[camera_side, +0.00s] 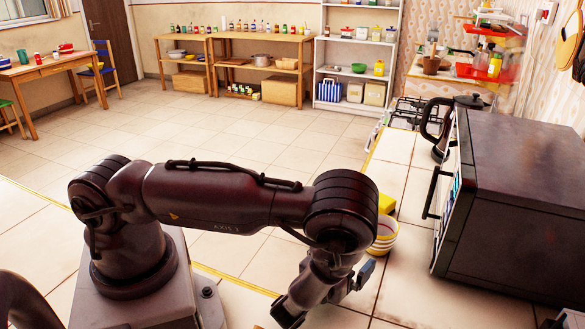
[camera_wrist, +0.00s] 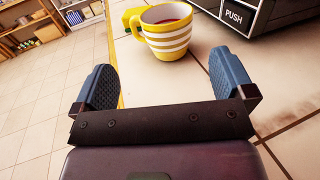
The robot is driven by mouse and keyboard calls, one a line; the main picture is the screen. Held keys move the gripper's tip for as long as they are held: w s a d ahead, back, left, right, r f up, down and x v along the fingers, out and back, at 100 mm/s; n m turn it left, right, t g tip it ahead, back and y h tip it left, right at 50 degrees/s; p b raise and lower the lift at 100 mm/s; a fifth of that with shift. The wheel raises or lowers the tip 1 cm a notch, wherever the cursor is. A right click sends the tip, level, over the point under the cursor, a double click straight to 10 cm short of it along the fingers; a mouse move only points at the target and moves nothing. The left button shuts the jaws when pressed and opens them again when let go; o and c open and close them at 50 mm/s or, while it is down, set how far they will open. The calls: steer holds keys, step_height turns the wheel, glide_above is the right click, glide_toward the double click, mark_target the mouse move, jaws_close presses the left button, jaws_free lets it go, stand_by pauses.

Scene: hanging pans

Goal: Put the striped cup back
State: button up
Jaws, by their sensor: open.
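The striped cup (camera_wrist: 171,36) is yellow and white and stands upright on the tiled counter in the wrist view, ahead of my gripper. Its handle points left. In the side view the cup (camera_side: 384,238) shows partly, behind my arm. My gripper (camera_wrist: 170,85) is open and empty, its two blue fingers wide apart. The cup is beyond the fingertips and apart from them. In the side view my gripper (camera_side: 335,290) is low over the counter, in front of the cup, and partly hidden by my own arm.
A yellow object (camera_side: 386,204) sits right behind the cup. A dark microwave (camera_side: 515,200) stands to the right, with a black kettle (camera_side: 440,125) behind it. A stove (camera_side: 415,112) and a red rack (camera_side: 490,68) are farther back. The counter's left edge drops to the floor.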

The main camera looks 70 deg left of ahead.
steer(key=s+a+r+n+g+y, duration=0.3)
steer(key=s+a+r+n+g, duration=0.15)
steer(key=r+n+g, duration=0.45)
steer(key=s+a+r+n+g+y, duration=0.2)
steer(key=s+a+r+n+g, duration=0.4)
steer(key=r+n, duration=0.5)
steer(key=s+d+r+n+t+h, duration=0.4)
steer(key=s+d+r+n+h, duration=0.3)
steer(key=d+r+n+h, duration=0.3)
steer(key=r+h, duration=0.1)
steer(key=h, duration=0.2)
steer(key=shift+n, duration=0.3)
stand_by(0.4)
